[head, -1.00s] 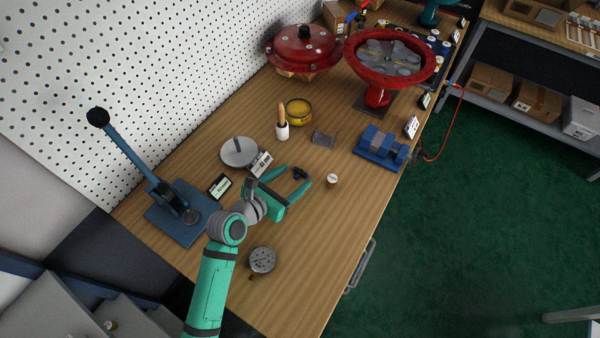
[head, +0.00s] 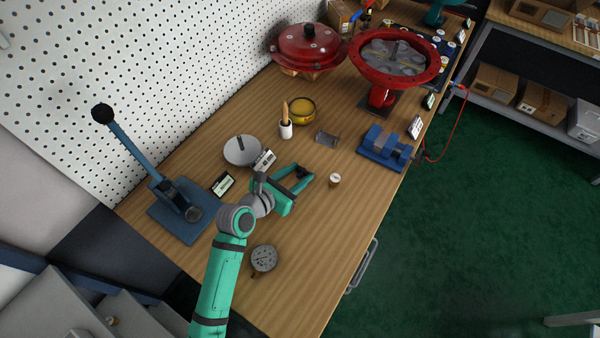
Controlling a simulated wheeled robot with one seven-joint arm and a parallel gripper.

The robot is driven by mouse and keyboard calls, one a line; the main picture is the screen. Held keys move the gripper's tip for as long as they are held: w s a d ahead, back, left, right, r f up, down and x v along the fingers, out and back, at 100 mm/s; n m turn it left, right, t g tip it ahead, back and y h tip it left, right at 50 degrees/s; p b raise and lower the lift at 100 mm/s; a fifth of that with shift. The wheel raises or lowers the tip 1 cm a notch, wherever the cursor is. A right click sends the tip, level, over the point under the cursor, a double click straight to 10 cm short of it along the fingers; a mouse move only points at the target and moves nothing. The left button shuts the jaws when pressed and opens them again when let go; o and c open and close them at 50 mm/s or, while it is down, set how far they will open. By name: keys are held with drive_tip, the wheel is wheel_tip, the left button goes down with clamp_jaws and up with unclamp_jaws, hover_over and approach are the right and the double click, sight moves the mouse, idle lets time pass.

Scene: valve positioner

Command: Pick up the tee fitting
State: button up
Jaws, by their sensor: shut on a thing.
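The tee fitting (head: 302,173) is a small dark piece between the fingertips of my gripper, mostly hidden by the teal fingers. My gripper (head: 305,174) is shut on it, low over the middle of the wooden bench. I cannot tell whether the fitting still touches the bench top.
A small white-topped cylinder (head: 334,180) stands just right of the fingertips. A round gauge (head: 264,258) lies nearer the front, and a grey disc (head: 242,151) lies behind left. A blue vise (head: 386,147) sits at the right edge. The front right of the bench (head: 320,240) is clear.

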drive_tip(key=shift+r, duration=0.55)
drive_tip(key=w+d+r, duration=0.2)
drive_tip(key=d+r, duration=0.9)
drive_tip(key=d, duration=0.2)
drive_tip(key=shift+w+d+r, duration=0.35)
drive_tip(key=shift+w+r, duration=0.05)
